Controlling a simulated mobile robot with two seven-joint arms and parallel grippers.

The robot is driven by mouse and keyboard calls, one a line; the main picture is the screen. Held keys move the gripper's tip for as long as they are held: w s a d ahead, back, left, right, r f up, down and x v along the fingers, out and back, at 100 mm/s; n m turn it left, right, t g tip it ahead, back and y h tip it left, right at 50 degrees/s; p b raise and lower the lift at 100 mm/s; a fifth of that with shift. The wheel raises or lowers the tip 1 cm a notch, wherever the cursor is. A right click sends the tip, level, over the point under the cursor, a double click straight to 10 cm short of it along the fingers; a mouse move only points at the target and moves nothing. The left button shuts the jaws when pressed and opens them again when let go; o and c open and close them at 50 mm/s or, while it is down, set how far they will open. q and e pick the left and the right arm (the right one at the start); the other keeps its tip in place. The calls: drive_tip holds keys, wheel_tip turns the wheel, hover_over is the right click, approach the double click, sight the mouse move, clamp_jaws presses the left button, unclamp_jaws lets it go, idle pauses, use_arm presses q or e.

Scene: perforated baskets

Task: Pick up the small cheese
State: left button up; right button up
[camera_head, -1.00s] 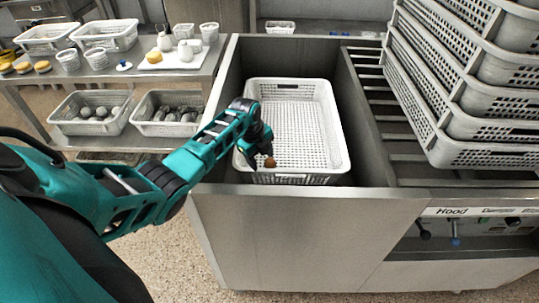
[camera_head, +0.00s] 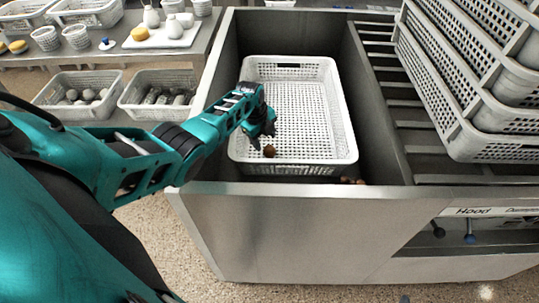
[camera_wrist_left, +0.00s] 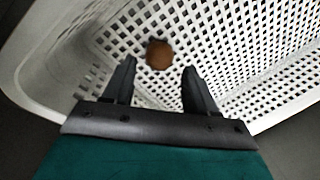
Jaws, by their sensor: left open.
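The small cheese (camera_head: 269,151) looks like a small round brown piece. It lies in the white perforated basket (camera_head: 345,130), near its front left corner. My left gripper (camera_head: 262,140) reaches down into the basket just above and beside the cheese. In the left wrist view, the cheese (camera_wrist_left: 159,55) sits just beyond the fingertips, roughly centred between them. The two dark fingers of the left gripper (camera_wrist_left: 158,72) are apart with nothing held. My right gripper is not in view.
The basket stands in a deep metal sink with raised walls (camera_head: 300,190). Stacked white baskets (camera_head: 470,100) rise on a slatted rack at the right. Shelves at the left hold more baskets (camera_head: 75,105), cups and yellow items. The rest of the basket floor is clear.

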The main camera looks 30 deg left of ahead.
sight(268, 148)
use_arm(q)
drive_tip(key=b+x, duration=0.2)
drive_tip(key=x, duration=0.1)
drive_tip(key=b+x, duration=0.1)
drive_tip(key=x, duration=0.1)
drive_tip(key=shift+d+f, duration=0.15)
drive_tip(key=shift+d, duration=0.1)
drive_tip(key=shift+f+b, duration=0.2)
drive_tip(key=shift+b, duration=0.2)
drive_tip(key=shift+f, duration=0.1)
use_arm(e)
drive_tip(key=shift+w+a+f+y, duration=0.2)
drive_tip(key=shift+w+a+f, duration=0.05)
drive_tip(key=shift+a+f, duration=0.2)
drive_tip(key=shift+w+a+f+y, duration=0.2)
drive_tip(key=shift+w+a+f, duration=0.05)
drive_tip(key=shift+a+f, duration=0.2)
use_arm(q)
drive_tip(key=c, duration=0.8)
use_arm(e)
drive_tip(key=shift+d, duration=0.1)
